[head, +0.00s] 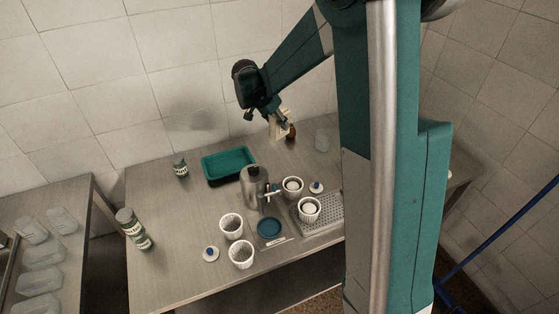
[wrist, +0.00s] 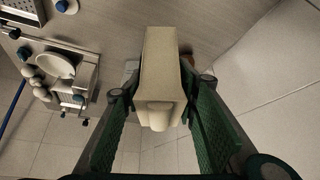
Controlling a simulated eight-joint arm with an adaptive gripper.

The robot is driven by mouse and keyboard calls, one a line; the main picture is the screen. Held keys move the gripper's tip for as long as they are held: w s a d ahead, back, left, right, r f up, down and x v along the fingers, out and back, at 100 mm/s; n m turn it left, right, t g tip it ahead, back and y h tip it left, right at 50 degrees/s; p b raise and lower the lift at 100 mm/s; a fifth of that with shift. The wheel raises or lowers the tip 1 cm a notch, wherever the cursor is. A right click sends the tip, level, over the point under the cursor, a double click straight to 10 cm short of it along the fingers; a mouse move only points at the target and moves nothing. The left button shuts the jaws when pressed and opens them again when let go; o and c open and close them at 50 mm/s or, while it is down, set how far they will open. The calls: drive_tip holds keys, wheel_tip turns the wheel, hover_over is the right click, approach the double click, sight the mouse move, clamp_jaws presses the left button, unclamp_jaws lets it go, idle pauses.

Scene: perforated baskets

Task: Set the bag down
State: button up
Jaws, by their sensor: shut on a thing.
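The bag (head: 275,128) is a pale beige block-like packet. In the wrist view the bag (wrist: 162,65) sits upright in the picture between the two green fingers of my gripper (wrist: 160,95), which is shut on its sides. In the head view my gripper (head: 267,110) is over the back of the metal table (head: 160,230), right of the green tray. Whether the underside of the bag touches the table cannot be told.
A brown bottle (head: 291,131) stands close to the bag's right, with a clear jar (head: 321,140) beyond. The green tray (head: 228,165) lies to the left. The tiled wall is behind.

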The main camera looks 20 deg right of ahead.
sight(280, 132)
wheel_tip(280, 132, down, 5)
drive_tip(key=shift+r, duration=0.15)
drive_tip(key=shift+f, duration=0.2)
idle(0.3)
wheel_tip(280, 132, down, 6)
idle(0.6)
drive_tip(key=shift+f, duration=0.1)
drive_tip(key=shift+f+b, duration=0.4)
drive_tip(key=shift+f, duration=1.45)
drive_tip(key=shift+f, duration=0.2)
drive_tip(key=o, duration=1.2)
drive_tip(key=shift+r, duration=0.25)
